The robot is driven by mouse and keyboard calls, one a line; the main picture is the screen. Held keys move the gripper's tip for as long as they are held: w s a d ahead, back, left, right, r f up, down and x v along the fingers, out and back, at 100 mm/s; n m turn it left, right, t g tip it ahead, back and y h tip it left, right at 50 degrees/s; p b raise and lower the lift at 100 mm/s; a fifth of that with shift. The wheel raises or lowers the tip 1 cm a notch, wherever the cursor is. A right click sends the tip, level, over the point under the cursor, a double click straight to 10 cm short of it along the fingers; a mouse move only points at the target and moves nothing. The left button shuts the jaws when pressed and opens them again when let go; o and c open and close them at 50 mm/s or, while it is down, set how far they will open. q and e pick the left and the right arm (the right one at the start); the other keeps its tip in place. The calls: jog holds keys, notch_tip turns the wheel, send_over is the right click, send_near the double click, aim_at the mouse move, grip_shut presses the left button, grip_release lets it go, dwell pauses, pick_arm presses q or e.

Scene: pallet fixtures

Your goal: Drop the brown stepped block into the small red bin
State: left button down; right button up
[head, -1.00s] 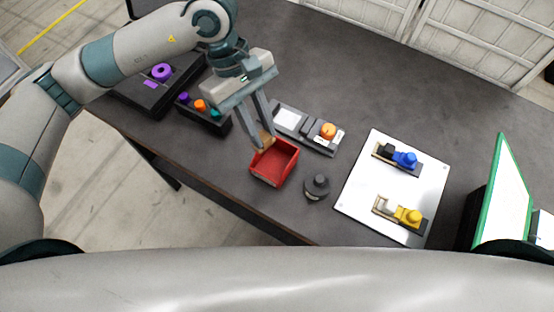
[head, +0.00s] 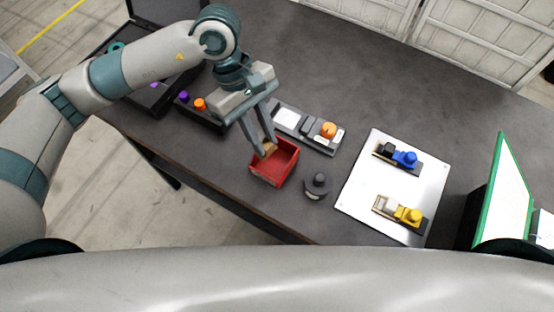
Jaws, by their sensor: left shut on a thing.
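My left gripper (head: 265,152) points down over the small red bin (head: 270,176), which stands near the table's front edge. Its fingers are shut on the brown stepped block (head: 268,149). The block sits at the bin's far left part, at about rim height or a little inside; the exact depth is hard to tell. The fingers partly hide the block. The bin is otherwise empty as far as I can see. My right gripper is not in view.
A dark round knob-like piece (head: 317,186) stands just right of the bin. A grey fixture with an orange knob (head: 328,130) lies behind it. A white plate (head: 365,203) with blue and yellow parts is to the right. A dark tray (head: 211,122) is at left.

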pick_arm(q)
jog(key=shift+f, duration=1.25)
jog(key=c, duration=1.5)
grip_release()
jog(key=shift+w+r, duration=0.1)
jog(key=shift+w+a+r+b, duration=0.2)
jog(key=shift+r+b, duration=0.25)
jog(key=shift+r, duration=0.1)
jog(key=b+v, duration=0.5)
jog(key=v, duration=1.1)
jog(key=shift+s, duration=0.1)
